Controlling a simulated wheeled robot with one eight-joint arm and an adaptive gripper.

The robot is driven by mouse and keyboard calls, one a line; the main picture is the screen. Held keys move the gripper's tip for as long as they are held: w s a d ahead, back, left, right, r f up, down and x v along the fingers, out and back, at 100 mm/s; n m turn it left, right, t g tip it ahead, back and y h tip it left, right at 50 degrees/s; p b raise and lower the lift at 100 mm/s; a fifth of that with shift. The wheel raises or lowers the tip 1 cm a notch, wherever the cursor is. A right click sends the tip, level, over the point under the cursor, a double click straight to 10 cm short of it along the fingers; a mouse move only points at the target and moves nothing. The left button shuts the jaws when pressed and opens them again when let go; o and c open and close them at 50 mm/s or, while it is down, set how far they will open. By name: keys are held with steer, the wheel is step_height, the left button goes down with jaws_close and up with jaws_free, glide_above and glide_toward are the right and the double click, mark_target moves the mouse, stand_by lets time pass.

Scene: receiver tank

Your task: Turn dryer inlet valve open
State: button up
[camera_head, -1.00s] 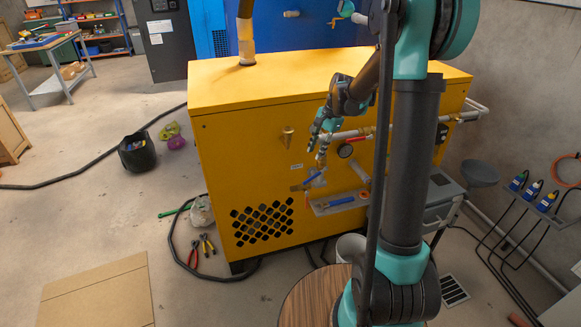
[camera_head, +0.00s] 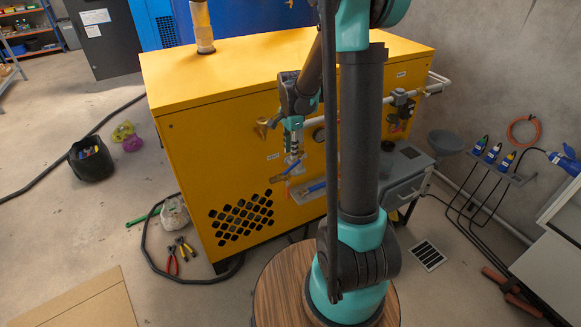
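The yellow dryer cabinet (camera_head: 200,150) stands in the middle of the view with pipework on its front. A valve with a blue lever (camera_head: 287,171) sits low on that pipework; the lever slants up to the right. A second blue handle (camera_head: 316,187) lies on a grey ledge just below and to the right. Which one is the dryer inlet valve cannot be read from labels. My gripper (camera_head: 294,152) points down just above the slanted blue lever, close to the pipe. Whether it touches is too small to tell, and its finger opening is unclear.
My own arm hides part of the cabinet front. A grey cart (camera_head: 408,165) is at the cabinet's right. Pliers (camera_head: 178,252), a hose and a black bucket (camera_head: 90,158) lie on the left floor.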

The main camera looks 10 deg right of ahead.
mark_target(291, 166)
step_height(291, 166, down, 8)
steer(key=shift+f, duration=0.15)
stand_by(0.4)
jaws_close()
